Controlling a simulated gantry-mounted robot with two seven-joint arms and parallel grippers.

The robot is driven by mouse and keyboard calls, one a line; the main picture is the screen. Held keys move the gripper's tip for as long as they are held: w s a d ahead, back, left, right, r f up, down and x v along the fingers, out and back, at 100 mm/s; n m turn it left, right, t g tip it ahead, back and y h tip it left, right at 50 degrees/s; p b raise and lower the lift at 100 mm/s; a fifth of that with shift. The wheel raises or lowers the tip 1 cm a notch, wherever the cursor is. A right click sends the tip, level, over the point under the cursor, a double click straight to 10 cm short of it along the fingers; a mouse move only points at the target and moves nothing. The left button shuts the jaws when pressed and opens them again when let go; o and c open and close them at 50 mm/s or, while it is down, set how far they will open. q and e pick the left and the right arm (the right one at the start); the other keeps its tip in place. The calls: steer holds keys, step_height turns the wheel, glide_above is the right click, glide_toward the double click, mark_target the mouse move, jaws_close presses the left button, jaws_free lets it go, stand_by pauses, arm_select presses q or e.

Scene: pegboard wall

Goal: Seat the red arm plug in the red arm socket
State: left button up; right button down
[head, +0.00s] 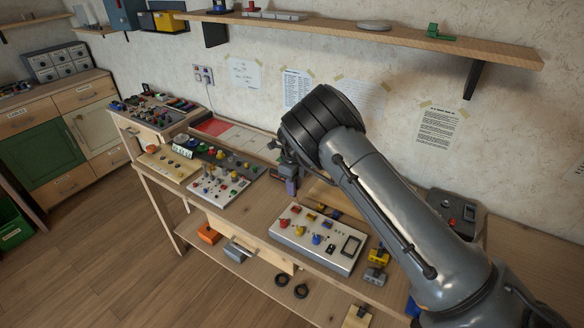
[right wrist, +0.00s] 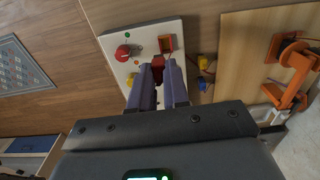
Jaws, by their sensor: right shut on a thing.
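My right gripper (right wrist: 157,74) is shut on a small dark red piece (right wrist: 158,66), which looks like the red arm plug. It shows between the purple-grey fingertips in the right wrist view. Just beyond it, on a pale panel (right wrist: 147,32), is a red square-framed part (right wrist: 166,43) that may be the red arm socket. The piece overlaps the panel in this view, and I cannot tell whether it touches. In the head view my right gripper (head: 290,184) points down over the workbench, and its held piece cannot be made out. My left gripper is not in view.
The pale panel also has a red knob (right wrist: 122,52). Beside it are a yellow part (right wrist: 202,86) and a wooden board (right wrist: 240,45) with an orange arm-like device (right wrist: 292,72). In the head view, a white control box (head: 318,262) stands at the bench front, and a shelf (head: 380,36) runs above.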

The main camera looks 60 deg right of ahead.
mark_target(296, 211)
steer(key=shift+s+d+f+b, duration=0.2)
steer(key=shift+f+b, duration=0.15)
steer(key=shift+f, duration=0.25)
steer(key=shift+s+d+f+b, duration=0.15)
steer(key=shift+f+b, duration=0.2)
steer(key=shift+f, duration=0.2)
step_height(296, 211, down, 2)
steer(key=shift+d+b, duration=0.1)
steer(key=shift+b, duration=0.85)
steer(key=shift+f+b, duration=0.55)
steer(key=shift+f, duration=0.2)
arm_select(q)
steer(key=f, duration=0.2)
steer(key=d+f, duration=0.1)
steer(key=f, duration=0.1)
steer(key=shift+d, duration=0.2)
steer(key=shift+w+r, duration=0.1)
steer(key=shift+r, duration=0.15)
arm_select(e)
steer(key=shift+r, duration=0.1)
arm_select(q)
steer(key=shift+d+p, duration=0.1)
steer(key=shift+p, duration=0.2)
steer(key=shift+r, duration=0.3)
